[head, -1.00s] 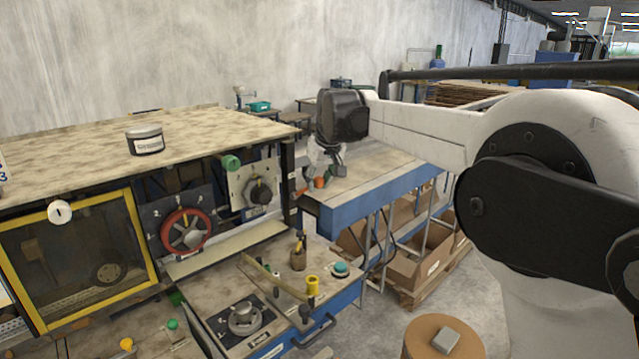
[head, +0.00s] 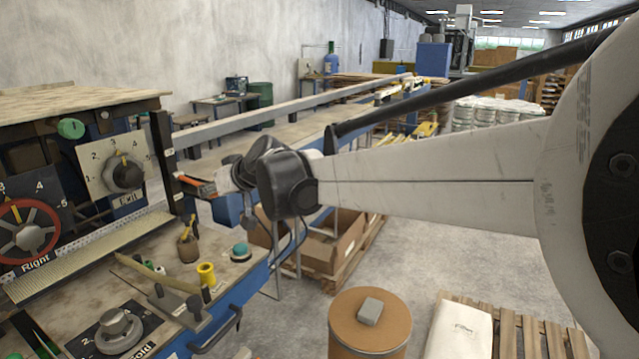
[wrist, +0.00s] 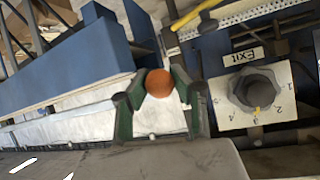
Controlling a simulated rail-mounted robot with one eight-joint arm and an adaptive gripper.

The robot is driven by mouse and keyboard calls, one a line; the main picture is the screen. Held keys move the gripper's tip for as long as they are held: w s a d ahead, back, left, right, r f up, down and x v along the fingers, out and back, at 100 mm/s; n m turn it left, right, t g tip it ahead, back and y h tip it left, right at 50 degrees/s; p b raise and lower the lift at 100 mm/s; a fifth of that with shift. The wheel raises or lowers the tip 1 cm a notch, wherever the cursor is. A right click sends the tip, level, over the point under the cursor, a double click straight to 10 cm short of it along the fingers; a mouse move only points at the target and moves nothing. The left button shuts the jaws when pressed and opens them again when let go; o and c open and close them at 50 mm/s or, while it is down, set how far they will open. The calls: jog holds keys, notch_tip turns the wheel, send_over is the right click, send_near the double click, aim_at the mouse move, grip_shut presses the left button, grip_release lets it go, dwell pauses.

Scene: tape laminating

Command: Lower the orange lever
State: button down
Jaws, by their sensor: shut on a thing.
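The orange lever (head: 200,185) sticks out from the dark upright post at the right end of the machine in the head view. In the wrist view its round orange knob (wrist: 159,83) lies between my two dark green fingers. My gripper (wrist: 156,90) is shut on the knob, with a finger on each side. In the head view my gripper (head: 216,184) meets the lever from the right, and my wrist partly hides the fingers. The lever's base is hard to make out.
The grey Exit dial (head: 123,174) is on a light plate left of the lever; it also shows in the wrist view (wrist: 255,90). Below are a yellow cylinder (head: 207,275) and a teal button (head: 240,252). A long rail (head: 290,103) runs behind my wrist.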

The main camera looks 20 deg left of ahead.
jog(key=shift+a+f+b, duration=0.2)
jog(key=shift+f+b, duration=0.4)
jog(key=shift+f, duration=0.6)
jog(key=c, duration=1.5)
grip_release()
jog(key=shift+d, duration=0.15)
jog(key=shift+o, duration=0.6)
jog(key=shift+r, duration=0.15)
